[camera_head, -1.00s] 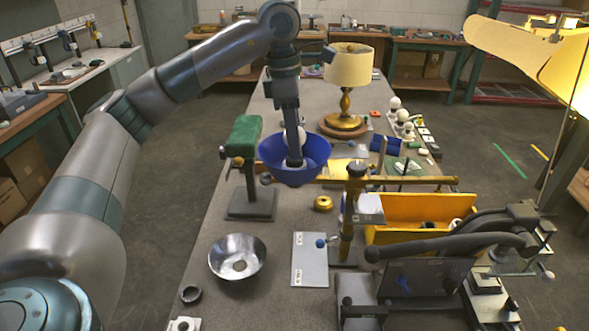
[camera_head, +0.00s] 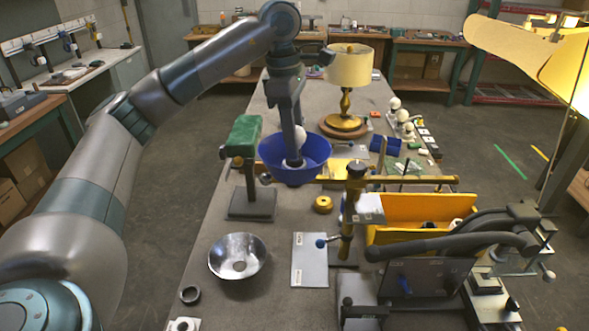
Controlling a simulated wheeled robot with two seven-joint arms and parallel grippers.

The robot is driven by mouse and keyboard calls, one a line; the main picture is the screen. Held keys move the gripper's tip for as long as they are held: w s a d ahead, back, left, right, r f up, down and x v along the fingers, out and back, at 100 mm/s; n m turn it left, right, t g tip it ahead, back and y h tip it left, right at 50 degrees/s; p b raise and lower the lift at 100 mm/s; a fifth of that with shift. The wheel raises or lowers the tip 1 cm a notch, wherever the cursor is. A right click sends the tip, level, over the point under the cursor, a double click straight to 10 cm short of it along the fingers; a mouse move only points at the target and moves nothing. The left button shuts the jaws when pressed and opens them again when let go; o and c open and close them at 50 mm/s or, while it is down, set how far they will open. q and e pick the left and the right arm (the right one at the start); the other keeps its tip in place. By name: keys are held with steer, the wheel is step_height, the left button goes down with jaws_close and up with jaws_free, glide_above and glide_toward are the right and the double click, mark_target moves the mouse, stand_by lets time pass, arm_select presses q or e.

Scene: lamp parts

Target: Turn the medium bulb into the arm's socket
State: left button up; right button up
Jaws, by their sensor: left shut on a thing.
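My left gripper (camera_head: 295,153) reaches down from above into the blue bowl-shaped shade (camera_head: 313,173). It is shut on a white round bulb (camera_head: 301,136), which shows partly beside the dark finger. A second pale patch shows at the finger's lower end, and I cannot tell what it is. The brass arm (camera_head: 410,180) runs level from the upright post (camera_head: 347,215), leftward past the shade's lower edge. The arm's socket is hidden by the shade and gripper, so I cannot tell whether the bulb touches it. My right gripper is not in view.
A green-padded stand (camera_head: 243,150) is close left of the shade. A brass table lamp (camera_head: 346,100) stands behind. A yellow bin (camera_head: 415,233) and dark clamp-like gear (camera_head: 440,270) fill the right front. A metal bowl (camera_head: 222,262) lies at the front left. Several white bulbs (camera_head: 402,115) stand at back right.

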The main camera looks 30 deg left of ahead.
arm_select(q)
steer(key=m, duration=0.4)
steer(key=shift+f+m+g, duration=0.15)
steer(key=shift+m+g, duration=0.15)
steer(key=shift+g, duration=0.1)
steer(key=shift+m, duration=1.2)
steer(key=shift+m+p, duration=0.4)
steer(key=shift+m, duration=0.6)
steer(key=shift+m+g+p, duration=0.3)
steer(key=shift+m, duration=0.9)
steer(key=m+p, duration=0.1)
steer(key=m, duration=0.2)
steer(key=shift+y, duration=0.3)
steer(key=m+p, duration=0.1)
steer(key=m, duration=0.3)
steer(key=shift+g, duration=0.3)
